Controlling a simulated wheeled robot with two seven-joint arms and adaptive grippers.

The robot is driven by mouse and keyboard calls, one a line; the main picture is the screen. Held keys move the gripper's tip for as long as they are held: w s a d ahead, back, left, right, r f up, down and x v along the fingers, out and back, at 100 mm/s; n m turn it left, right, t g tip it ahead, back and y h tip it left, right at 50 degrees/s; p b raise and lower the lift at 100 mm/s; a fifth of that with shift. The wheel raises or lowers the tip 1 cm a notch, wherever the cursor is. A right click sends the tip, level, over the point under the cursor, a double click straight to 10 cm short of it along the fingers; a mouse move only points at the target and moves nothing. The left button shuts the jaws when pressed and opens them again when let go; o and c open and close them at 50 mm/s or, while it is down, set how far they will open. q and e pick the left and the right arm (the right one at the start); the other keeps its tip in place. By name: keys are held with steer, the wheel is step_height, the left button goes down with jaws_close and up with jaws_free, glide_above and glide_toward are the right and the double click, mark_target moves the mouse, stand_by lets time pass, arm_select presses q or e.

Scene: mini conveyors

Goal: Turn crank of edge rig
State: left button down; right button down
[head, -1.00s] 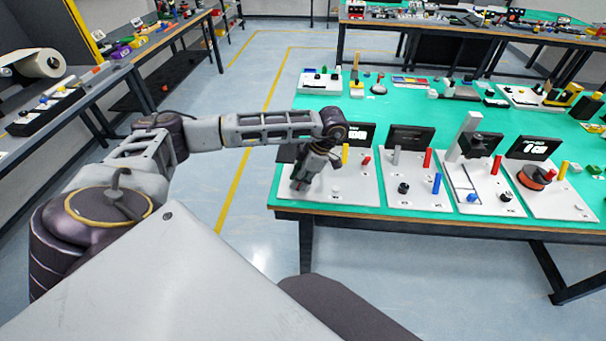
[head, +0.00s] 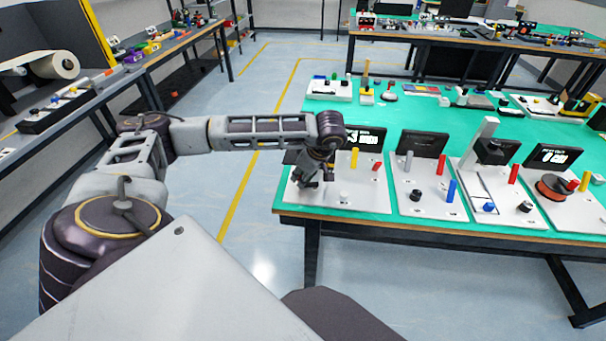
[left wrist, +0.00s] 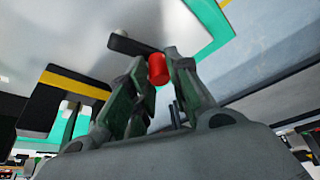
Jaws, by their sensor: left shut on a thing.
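The leftmost rig, a white panel (head: 350,197) with a black display (head: 369,139), stands at the left front corner of the green-topped table. My left gripper (head: 305,182) is over the left part of this panel, with its fingers pointing down. In the left wrist view my left gripper (left wrist: 157,75) is shut on a red knob (left wrist: 157,67). A black crank bar (left wrist: 128,44) runs beside the knob over the pale panel. In the head view my gripper hides the crank. My right gripper is not in view.
The leftmost panel also carries a yellow post (head: 354,158), a small red part (head: 376,167) and a white knob (head: 344,196). A second rig (head: 431,200) stands close on the right, with more rigs beyond. Floor is clear left of the table.

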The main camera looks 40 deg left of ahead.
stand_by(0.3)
arm_select(q)
steer(key=c, duration=1.3)
jaws_free()
steer(key=shift+r, duration=0.15)
steer(key=v, duration=1.1)
steer(key=shift+r, duration=0.25)
steer(key=shift+d+r, duration=0.1)
